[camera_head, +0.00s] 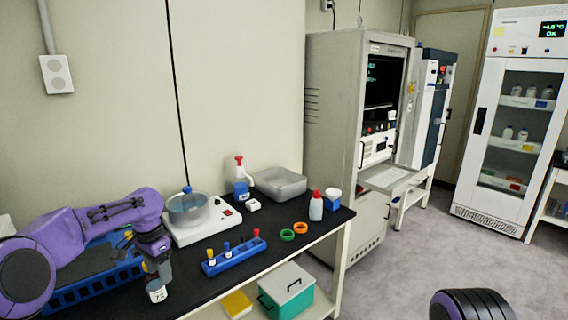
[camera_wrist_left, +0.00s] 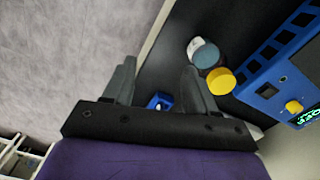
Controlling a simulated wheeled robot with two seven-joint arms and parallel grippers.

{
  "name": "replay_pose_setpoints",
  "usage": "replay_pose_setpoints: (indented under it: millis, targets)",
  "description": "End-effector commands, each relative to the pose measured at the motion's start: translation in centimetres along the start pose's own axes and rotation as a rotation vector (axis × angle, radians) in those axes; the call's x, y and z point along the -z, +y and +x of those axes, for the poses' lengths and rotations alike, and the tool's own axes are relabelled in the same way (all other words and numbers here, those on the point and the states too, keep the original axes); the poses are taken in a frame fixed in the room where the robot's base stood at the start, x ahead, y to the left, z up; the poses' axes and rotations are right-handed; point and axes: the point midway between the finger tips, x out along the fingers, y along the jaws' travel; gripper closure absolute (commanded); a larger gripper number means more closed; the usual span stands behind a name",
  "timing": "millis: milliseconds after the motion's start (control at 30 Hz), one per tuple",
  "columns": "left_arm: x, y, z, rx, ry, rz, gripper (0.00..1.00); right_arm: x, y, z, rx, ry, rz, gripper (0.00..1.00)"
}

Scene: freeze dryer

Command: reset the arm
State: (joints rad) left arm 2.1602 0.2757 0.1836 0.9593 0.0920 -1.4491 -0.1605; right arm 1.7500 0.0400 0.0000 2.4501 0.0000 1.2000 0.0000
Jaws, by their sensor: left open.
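My left arm, purple, comes in from the left over the black bench. Its gripper (camera_head: 157,272) points down near the front edge. In the left wrist view the two fingers of my left gripper (camera_wrist_left: 158,72) stand apart with nothing held between them. A small white container with a teal top (camera_wrist_left: 205,53) lies beyond the right finger, beside a yellow round cap (camera_wrist_left: 221,80). In the head view a white labelled container (camera_head: 157,294) shows just below the gripper; whether they touch is unclear. My right gripper is out of view.
A hotplate (camera_head: 203,225), blue vial rack (camera_head: 233,256), red-topped bottle (camera_head: 316,208), green ring (camera_head: 287,235) and metal tray (camera_head: 278,182) stand on the bench. A tall cabinet (camera_head: 327,130) and glass-door fridge (camera_head: 484,180) stand beyond; floor is open right.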

Motion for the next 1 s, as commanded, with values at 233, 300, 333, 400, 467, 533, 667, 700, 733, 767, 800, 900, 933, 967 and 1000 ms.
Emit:
replay_pose_setpoints:
  millis: [233,300,333,400,467,533,667,700,733,767,800,900,933,967,1000]
  targets:
    - [1.9,-0.7,0.0,0.019,0.121,-0.095,0.43,0.0,0.0,0.0,0.000,0.000,0.000,0.57]
    - [2.5,-0.8,0.2,0.022,0.167,-0.132,0.43,0.0,0.0,0.0,0.000,0.001,0.000,0.57]
    - [2.8,-0.8,0.3,0.023,0.187,-0.147,0.43,0.0,0.0,0.0,0.000,0.001,0.000,0.57]
    - [3.6,-0.7,0.8,0.023,0.235,-0.186,0.43,0.0,0.0,0.0,0.000,0.001,0.000,0.57]
    - [4.3,-0.5,1.4,0.020,0.278,-0.224,0.43,0.0,0.0,0.0,0.000,0.001,0.000,0.57]
    - [5.2,-0.1,2.2,0.016,0.332,-0.273,0.43,0.0,0.0,0.0,0.000,0.001,0.000,0.57]
    - [6.6,1.1,4.5,0.005,0.433,-0.378,0.43,0.0,0.0,0.0,0.000,0.000,0.000,0.57]
    - [6.9,1.7,5.7,0.001,0.464,-0.417,0.43,0.0,0.0,0.1,0.000,0.000,0.000,0.57]
    - [7.0,2.2,6.7,-0.003,0.486,-0.450,0.43,0.0,0.0,0.1,0.000,0.000,0.000,0.57]
    - [7.0,2.7,7.7,-0.007,0.509,-0.485,0.43,0.0,0.0,0.1,0.000,0.000,0.000,0.57]
    - [6.8,3.5,9.4,-0.011,0.540,-0.539,0.43,-0.1,0.0,0.2,0.000,0.000,0.000,0.57]
    - [4.8,6.2,14.9,-0.010,0.607,-0.703,0.43,-0.1,0.0,0.4,0.000,0.000,0.000,0.57]
    - [3.6,7.1,16.7,-0.006,0.623,-0.758,0.43,-0.2,0.0,0.5,0.000,0.000,0.000,0.57]
    - [2.3,8.0,18.4,0.003,0.637,-0.811,0.43,-0.2,-0.1,0.5,0.000,0.000,0.000,0.57]
    - [0.3,9.2,20.4,0.019,0.649,-0.873,0.43,-0.2,-0.1,0.6,0.000,0.000,0.000,0.57]
